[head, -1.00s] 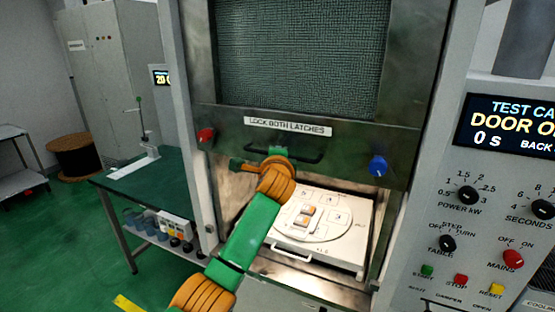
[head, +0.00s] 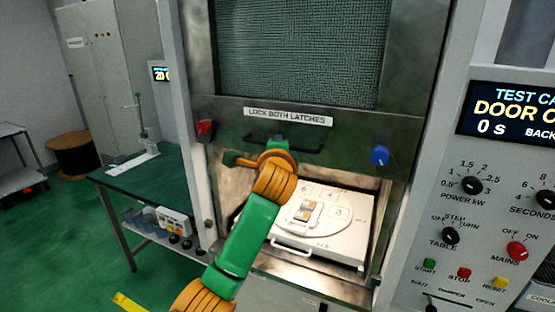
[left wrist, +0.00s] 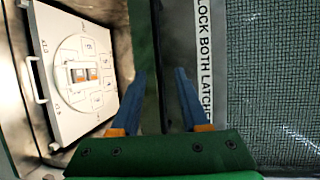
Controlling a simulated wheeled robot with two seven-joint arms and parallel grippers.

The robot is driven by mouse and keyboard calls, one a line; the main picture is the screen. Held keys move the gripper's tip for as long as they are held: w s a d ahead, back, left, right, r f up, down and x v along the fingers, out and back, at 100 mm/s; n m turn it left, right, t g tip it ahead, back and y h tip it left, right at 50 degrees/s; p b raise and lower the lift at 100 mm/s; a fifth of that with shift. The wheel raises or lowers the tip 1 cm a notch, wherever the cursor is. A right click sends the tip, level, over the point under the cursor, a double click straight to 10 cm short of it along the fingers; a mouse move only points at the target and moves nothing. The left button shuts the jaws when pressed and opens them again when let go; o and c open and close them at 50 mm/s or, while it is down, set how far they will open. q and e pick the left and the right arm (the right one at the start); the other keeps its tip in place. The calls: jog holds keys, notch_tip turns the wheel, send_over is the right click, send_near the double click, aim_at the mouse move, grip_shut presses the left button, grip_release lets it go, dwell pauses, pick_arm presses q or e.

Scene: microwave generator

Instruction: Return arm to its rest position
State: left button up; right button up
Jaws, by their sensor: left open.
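My left arm (head: 247,235) is green and orange and reaches up in front of the open cavity in the head view. Its hand is near the door's lower edge and handle (head: 300,146); the fingers are mostly hidden there. In the left wrist view my left gripper (left wrist: 157,100) has its two blue fingers apart with nothing held between them. The dark door edge lies beyond the fingers; I cannot tell whether they touch it. My right gripper is not in view.
The raised door (head: 345,120) has a mesh window, a red latch knob (head: 205,127) and a blue one (head: 380,155). A white tray (head: 345,250) with a turntable sits in the cavity. The control panel (head: 500,210) is at right, a green-topped bench (head: 135,178) at left.

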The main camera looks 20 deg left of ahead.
pick_arm(q)
jog(key=v, duration=0.3)
jog(key=shift+b, duration=0.4)
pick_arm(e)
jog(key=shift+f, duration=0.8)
pick_arm(q)
jog(key=shift+w, duration=0.1)
